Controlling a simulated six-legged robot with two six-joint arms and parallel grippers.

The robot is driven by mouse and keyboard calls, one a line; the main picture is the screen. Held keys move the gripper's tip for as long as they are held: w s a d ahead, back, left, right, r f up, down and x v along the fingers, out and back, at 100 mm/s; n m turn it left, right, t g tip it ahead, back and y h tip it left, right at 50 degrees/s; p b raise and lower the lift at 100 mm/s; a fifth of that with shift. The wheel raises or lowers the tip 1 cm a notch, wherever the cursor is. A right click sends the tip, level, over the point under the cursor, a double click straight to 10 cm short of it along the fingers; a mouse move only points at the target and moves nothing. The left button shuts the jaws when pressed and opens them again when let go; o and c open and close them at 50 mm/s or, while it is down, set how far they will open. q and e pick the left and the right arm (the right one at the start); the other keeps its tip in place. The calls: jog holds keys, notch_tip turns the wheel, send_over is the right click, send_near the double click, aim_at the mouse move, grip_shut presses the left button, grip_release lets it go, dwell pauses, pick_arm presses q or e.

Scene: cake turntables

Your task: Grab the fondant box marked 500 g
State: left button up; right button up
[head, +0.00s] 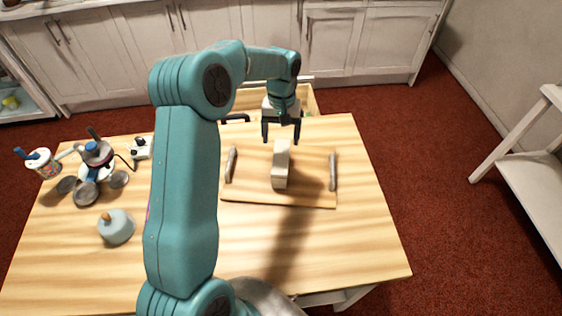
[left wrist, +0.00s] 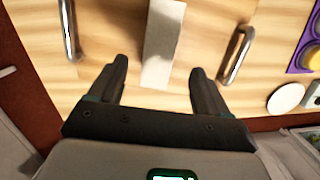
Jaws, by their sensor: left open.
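In the left wrist view, the pale box (left wrist: 162,42) lies ahead between the two open fingers (left wrist: 158,68), apart from both. My right gripper is not in view.
The board's metal handles (head: 232,164) and (head: 332,172) flank the box. On the table's left are a grey-blue pot-like item (head: 116,227), a cup (head: 43,164) and several small round items. A purple tray (left wrist: 304,48) shows in the left wrist view. The table's front right is clear.

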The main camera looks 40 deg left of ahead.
aim_at(281, 156)
pick_arm(q)
jog(key=f, duration=0.3)
jog(key=shift+s+d, duration=0.2)
jog(key=shift+s, duration=0.1)
jog(key=shift+f+p, duration=0.3)
jog(key=shift+p, duration=0.05)
jog(key=f, duration=0.1)
jog(key=f+p, duration=0.1)
jog(key=f, duration=0.2)
jog(key=shift+s+d, duration=0.15)
jog(key=shift+d, duration=0.1)
jog(key=shift+f, duration=0.25)
jog(key=c, duration=1.2)
grip_shut()
jog(key=shift+r, duration=0.1)
